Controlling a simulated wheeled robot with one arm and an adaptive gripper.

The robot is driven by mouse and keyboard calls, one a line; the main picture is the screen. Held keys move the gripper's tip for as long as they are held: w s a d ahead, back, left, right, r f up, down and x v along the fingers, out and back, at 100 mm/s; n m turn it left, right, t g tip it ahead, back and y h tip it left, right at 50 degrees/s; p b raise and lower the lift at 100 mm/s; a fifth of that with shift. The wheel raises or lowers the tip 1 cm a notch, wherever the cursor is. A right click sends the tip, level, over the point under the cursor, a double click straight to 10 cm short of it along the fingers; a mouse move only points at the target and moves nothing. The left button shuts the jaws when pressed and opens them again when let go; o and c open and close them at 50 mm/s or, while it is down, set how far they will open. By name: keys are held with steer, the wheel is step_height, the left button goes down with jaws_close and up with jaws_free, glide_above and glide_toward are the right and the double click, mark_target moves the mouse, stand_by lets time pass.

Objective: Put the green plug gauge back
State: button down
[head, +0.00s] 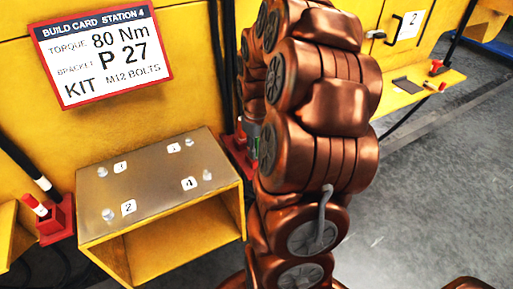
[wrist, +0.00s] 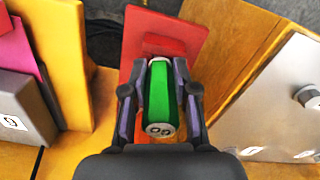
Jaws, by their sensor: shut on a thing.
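The green plug gauge (wrist: 160,95) is between the fingers of my gripper (wrist: 160,82) in the wrist view. The gripper is shut on it, and its pale end with dark markings faces the camera. A red holder (wrist: 165,22) with a raised red block lies just beyond the gauge's far end. I cannot tell whether the gauge touches the block or sits in it.
A yellow stand with a metal top (head: 150,180) carries several numbered bolts, left of my arm. Another red holder (head: 58,222) with a red-and-white gauge (head: 36,206) stands at far left. A yellow ledge (head: 420,95) is at right. Grey floor (head: 440,190) is open at right.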

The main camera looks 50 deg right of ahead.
steer(key=shift+f, duration=0.1)
steer(key=c, duration=0.8)
jaws_free()
steer(key=shift+w+r, duration=0.1)
steer(key=shift+r, duration=0.45)
step_height(320, 180, up, 11)
steer(key=shift+f, duration=0.15)
step_height(320, 180, up, 7)
steer(key=shift+r+p, duration=0.15)
steer(key=shift+p, duration=0.85)
